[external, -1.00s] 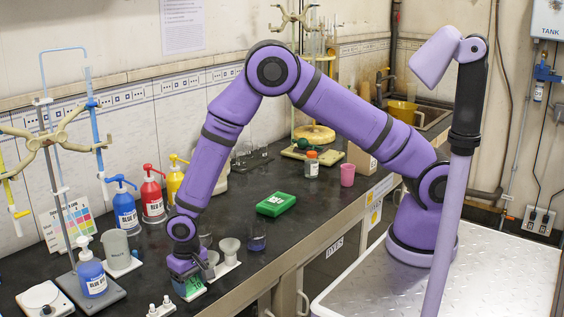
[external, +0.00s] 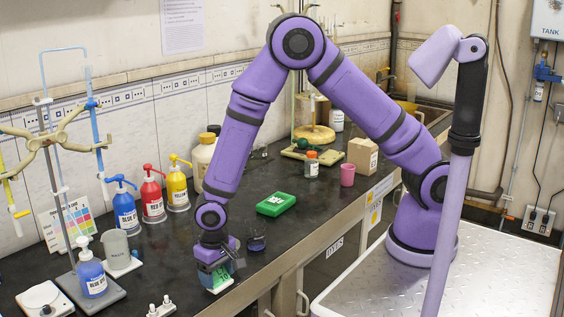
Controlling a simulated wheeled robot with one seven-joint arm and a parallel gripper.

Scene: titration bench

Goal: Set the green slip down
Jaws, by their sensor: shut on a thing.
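My gripper (external: 222,270) is low over the front part of the dark bench, pointing down. It is shut on the green slip (external: 221,279), which shows as a small green face with pale marks below the jaws. A white edge shows just under the slip. I cannot tell whether the slip touches what is below it.
A green box (external: 276,204) lies farther back. Blue, red (external: 153,198) and yellow bottles stand along the wall. A small white rack (external: 161,308) is at front left. Bare bench lies left of my gripper.

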